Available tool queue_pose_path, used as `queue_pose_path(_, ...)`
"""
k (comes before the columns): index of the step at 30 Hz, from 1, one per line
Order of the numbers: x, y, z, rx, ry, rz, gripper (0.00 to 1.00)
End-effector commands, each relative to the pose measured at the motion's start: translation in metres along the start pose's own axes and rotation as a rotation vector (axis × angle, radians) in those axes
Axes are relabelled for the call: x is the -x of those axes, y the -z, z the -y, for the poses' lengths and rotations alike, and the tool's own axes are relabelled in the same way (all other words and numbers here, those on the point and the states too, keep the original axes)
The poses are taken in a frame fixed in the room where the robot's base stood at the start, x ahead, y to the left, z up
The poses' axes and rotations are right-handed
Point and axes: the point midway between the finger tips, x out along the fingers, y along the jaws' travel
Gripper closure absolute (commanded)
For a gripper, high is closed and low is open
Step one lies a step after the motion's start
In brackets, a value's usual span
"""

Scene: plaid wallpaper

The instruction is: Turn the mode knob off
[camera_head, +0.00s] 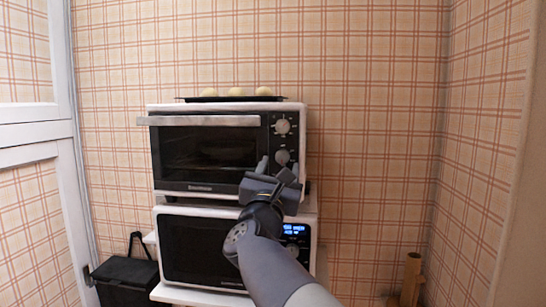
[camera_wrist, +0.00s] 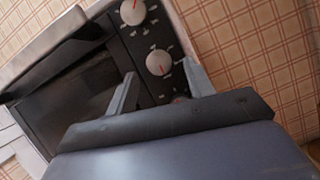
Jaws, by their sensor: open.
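The toaster oven (camera_head: 210,186) has a black control panel on its right side with round silver knobs. The upper knob (camera_head: 283,126) and the knob below it (camera_head: 282,157) show in the head view. In the wrist view, the upper knob (camera_wrist: 132,11) and the lower one (camera_wrist: 158,62) carry red marks. Part of a further knob (camera_wrist: 180,99) shows just above the gripper body. I cannot read which is the mode knob. My gripper (camera_head: 279,168) is open and empty in front of the lower panel. In the wrist view its fingers (camera_wrist: 159,76) stand either side of the lower knob; contact is unclear.
A dark tray (camera_head: 220,99) with pale round items lies on the oven. A microwave (camera_head: 205,250) with a blue display stands below it on a white shelf (camera_head: 190,295). A black bin (camera_head: 125,280) is at lower left.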

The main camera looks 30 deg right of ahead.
Motion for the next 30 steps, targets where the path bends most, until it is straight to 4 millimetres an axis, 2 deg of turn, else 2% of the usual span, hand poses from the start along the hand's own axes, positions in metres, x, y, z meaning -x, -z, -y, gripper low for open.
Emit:
queue_pose_path(1, -0.009, -0.002, 0.0, 0.002, 0.003, 0.0, 0.5)
queue_pose_path(6, -0.023, -0.001, 0.0, 0.001, 0.001, 0.0, 0.5)
queue_pose_path(16, -0.025, 0.0, 0.0, 0.0, 0.0, 0.0, 0.5)
queue_pose_path(30, -0.025, 0.0, 0.0, 0.0, 0.0, 0.0, 0.88)
